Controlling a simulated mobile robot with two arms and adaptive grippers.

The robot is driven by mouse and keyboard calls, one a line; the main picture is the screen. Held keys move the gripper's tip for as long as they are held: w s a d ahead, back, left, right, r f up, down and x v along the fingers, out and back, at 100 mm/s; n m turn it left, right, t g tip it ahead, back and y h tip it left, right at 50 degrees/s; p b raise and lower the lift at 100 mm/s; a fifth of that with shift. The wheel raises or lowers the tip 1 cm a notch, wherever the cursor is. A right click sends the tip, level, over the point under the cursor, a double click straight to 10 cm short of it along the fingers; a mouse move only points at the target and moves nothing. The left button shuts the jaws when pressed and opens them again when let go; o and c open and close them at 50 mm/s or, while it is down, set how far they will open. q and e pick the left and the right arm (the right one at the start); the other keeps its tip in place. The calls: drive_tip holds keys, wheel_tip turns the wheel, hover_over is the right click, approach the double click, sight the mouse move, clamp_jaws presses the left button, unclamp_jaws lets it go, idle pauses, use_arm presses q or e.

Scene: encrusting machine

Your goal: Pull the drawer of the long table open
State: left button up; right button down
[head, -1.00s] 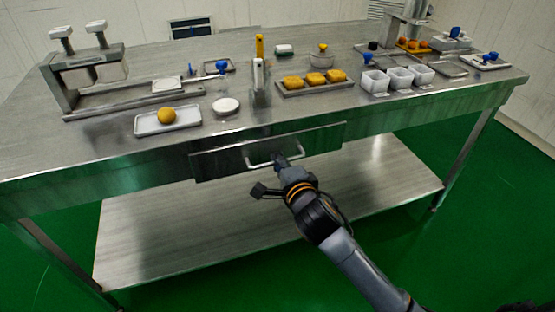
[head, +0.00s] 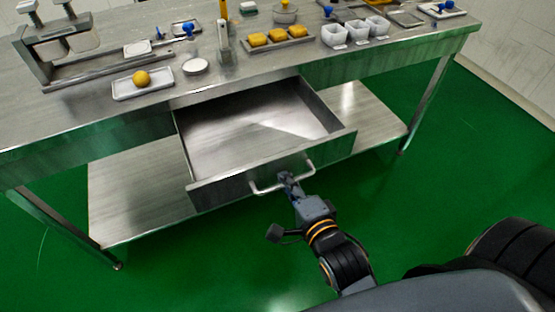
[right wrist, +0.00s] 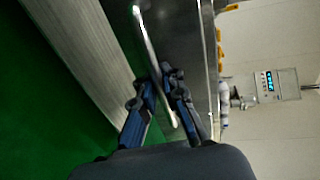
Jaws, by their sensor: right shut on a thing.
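The drawer (head: 262,128) of the long steel table (head: 95,135) stands well open, and its bare, empty-looking inside shows. Its front panel carries a bar handle (head: 262,189). My right gripper (head: 289,179) is at the handle's middle, shut on it. In the right wrist view, the handle (right wrist: 150,45) runs between the two dark fingers of the gripper (right wrist: 165,85). My left gripper is not in view.
A lower shelf (head: 130,195) lies under the drawer. Green floor in front is clear.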

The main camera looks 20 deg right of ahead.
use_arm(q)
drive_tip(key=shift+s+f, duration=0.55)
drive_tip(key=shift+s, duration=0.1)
use_arm(e)
drive_tip(key=shift+s+r, duration=0.1)
drive_tip(key=shift+s, duration=0.85)
drive_tip(key=c, duration=1.7)
unclamp_jaws()
drive_tip(key=shift+c, duration=0.2)
drive_tip(key=shift+s, duration=0.1)
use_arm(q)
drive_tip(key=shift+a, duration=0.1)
use_arm(e)
drive_tip(key=s+r, duration=0.1)
drive_tip(key=s, duration=0.6)
drive_tip(key=shift+d+r, duration=0.15)
drive_tip(key=shift+r, duration=0.1)
drive_tip(key=shift+s, duration=0.1)
